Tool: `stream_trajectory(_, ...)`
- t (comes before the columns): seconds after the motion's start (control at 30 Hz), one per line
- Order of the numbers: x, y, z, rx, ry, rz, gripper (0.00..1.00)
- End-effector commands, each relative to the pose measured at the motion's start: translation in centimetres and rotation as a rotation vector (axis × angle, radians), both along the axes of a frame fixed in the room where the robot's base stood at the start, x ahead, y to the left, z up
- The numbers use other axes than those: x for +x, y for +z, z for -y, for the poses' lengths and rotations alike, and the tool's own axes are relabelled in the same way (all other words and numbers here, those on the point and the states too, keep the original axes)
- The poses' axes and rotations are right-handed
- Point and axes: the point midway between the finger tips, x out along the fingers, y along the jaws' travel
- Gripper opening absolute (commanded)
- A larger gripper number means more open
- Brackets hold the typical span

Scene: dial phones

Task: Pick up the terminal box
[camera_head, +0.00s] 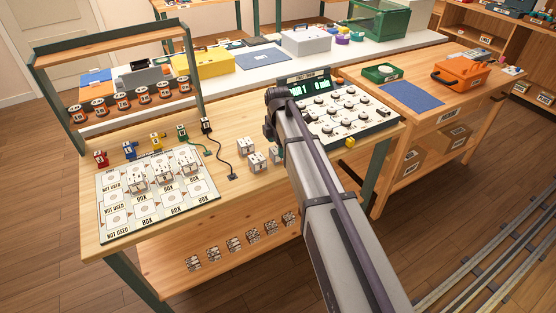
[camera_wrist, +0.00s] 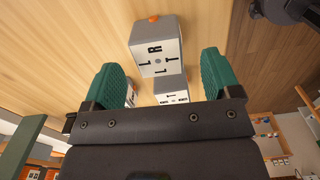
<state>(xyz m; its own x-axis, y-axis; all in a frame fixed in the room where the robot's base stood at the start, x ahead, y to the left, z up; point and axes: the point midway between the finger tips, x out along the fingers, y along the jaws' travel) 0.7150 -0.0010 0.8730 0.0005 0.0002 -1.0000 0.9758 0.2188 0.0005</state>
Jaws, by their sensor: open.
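Several small pale grey terminal boxes are in view, and I cannot tell which one the task means. A loose group stands on the wooden bench: a front box (camera_head: 257,162), a back box (camera_head: 244,147) and a right box (camera_head: 276,155). In the wrist view, a near grey box with black letters (camera_wrist: 156,48) lies ahead of the gap between my fingertips. A second lettered box (camera_wrist: 171,89) shows between the fingers, and a third is partly hidden by the left finger. My gripper (camera_wrist: 160,76) is open, with green pads and nothing clamped. My arm hides it in the head view.
A white board with printed cells (camera_head: 118,221) holds several similar boxes at left. A panel with round dials (camera_head: 345,110) stands right of the loose boxes, behind my arm. A black cable (camera_head: 222,155) lies left of them. More boxes sit on the lower shelf (camera_head: 173,275).

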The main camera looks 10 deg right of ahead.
Motion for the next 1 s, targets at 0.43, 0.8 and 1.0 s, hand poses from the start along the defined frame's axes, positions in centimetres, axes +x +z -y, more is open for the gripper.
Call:
stream_trajectory(0.43,0.2,-3.8,0.0,0.000,0.000,0.000,0.80)
stream_trajectory(0.8,0.2,-3.8,0.0,0.000,0.000,0.000,0.45)
stream_trajectory(1.0,0.2,-3.8,0.0,0.000,0.000,0.000,0.28)
